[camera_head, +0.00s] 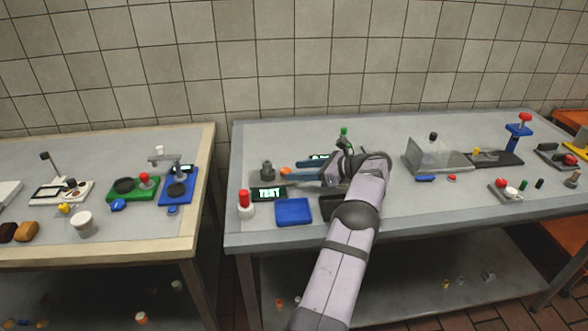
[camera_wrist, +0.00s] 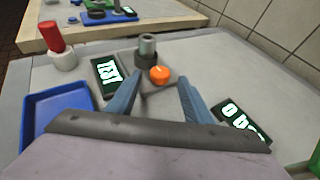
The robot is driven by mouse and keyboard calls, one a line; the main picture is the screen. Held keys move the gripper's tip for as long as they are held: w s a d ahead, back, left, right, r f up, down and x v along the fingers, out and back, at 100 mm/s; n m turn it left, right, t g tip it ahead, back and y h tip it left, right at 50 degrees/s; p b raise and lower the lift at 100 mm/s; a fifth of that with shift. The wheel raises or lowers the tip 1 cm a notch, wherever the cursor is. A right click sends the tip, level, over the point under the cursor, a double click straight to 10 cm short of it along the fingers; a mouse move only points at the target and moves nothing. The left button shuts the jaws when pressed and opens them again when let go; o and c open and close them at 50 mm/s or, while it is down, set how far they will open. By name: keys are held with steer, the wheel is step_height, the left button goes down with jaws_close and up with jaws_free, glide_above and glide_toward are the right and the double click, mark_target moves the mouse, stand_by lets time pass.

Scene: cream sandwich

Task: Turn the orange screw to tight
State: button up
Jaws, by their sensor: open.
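The orange screw (camera_wrist: 159,75) is a small round orange knob with a pale mark on top, set on a grey base in front of a grey cylindrical fitting (camera_wrist: 147,48). In the head view the orange screw (camera_head: 286,171) is small, just left of my fingers. My gripper (camera_wrist: 157,93) has its two blue fingers apart with nothing between them. In the wrist view the screw shows just beyond the gap between the fingertips, apart from both. In the head view my gripper (camera_head: 298,167) reaches left, low over the table, toward the screw.
Another display (camera_wrist: 240,123) is partly cut off. A blue tray (camera_head: 293,211) and a red-topped white object (camera_head: 245,202) stand nearer the front edge. A grey fixture (camera_head: 437,156) stands to the right.

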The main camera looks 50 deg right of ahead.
steer(key=shift+x, duration=1.15)
steer(key=shift+c, duration=0.5)
steer(key=c, duration=1)
steer(key=shift+o, duration=0.2)
steer(key=shift+a+f+m+h+b, duration=0.15)
steer(key=shift+m+h+b, duration=0.55)
steer(key=shift+b, duration=0.65)
steer(key=shift+a+f+m+h+b, duration=0.15)
steer(key=shift+m+h+b, duration=0.5)
steer(key=shift+b, duration=0.65)
steer(key=h+b, duration=0.1)
steer(key=b, duration=0.1)
steer(key=m+h+b, duration=0.1)
steer(key=b, duration=0.1)
steer(key=shift+a+m, duration=0.25)
steer(key=shift+a, duration=0.05)
steer(key=h+b, duration=0.1)
steer(key=m+h+b, duration=0.1)
steer(key=b, duration=0.1)
steer(key=shift+a+r+m+g, duration=0.15)
steer(key=shift+r+m+g, duration=0.05)
steer(key=shift+m+g, duration=0.1)
steer(key=shift+r, duration=0.1)
